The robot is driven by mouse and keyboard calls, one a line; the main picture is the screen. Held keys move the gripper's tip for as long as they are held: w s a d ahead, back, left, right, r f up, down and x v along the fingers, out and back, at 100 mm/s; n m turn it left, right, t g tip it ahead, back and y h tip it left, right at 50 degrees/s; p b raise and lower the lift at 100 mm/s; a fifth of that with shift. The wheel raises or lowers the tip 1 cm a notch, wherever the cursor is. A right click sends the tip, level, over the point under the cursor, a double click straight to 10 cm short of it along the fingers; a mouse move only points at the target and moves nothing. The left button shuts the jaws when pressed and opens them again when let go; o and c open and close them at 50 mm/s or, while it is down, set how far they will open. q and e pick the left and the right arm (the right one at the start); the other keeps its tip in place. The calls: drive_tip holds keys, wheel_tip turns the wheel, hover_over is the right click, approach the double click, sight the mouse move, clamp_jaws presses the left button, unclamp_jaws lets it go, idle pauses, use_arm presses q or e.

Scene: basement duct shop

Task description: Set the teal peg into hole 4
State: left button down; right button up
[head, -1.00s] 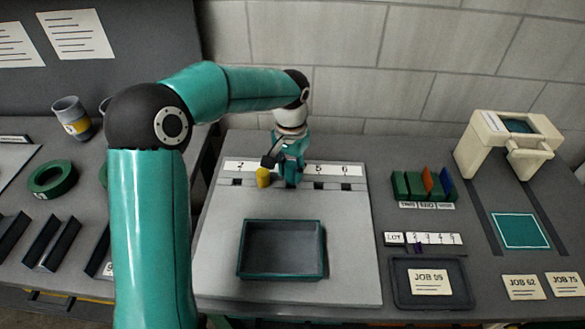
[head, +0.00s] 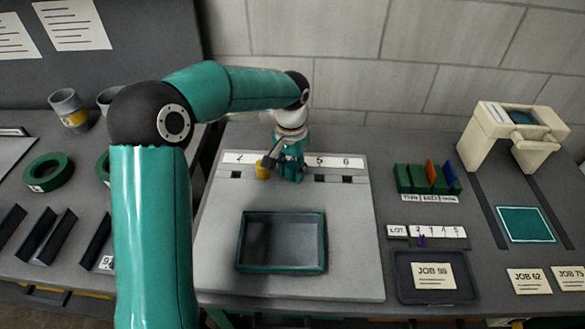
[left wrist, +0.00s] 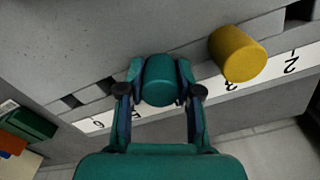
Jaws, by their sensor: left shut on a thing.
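My left gripper (head: 288,168) is at the numbered strip (head: 240,158), between the yellow peg and hole 5. In the left wrist view its fingers (left wrist: 160,92) are shut on the teal peg (left wrist: 160,78), which stands between them over the place of hole 4. The gripper and peg hide hole 4 and its label; I cannot tell how deep the peg sits. A yellow peg (head: 262,170) stands at hole 3, just beside the gripper; it also shows in the wrist view (left wrist: 238,55). Holes 5 (head: 319,178) and 6 (head: 347,179) are empty. My right gripper is not in view.
An open dark tray (head: 282,268) lies in front of the holes on the grey board. Right of it are a card rack (head: 415,180), a JOB 99 tray (head: 435,295) and a cream stand (head: 510,135). Green rings and cups are at the left.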

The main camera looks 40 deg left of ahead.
sight(291, 165)
use_arm(q)
drive_tip(key=c, duration=0.7)
unclamp_jaws()
wheel_tip(291, 165, up, 12)
drive_tip(key=shift+f, duration=0.1)
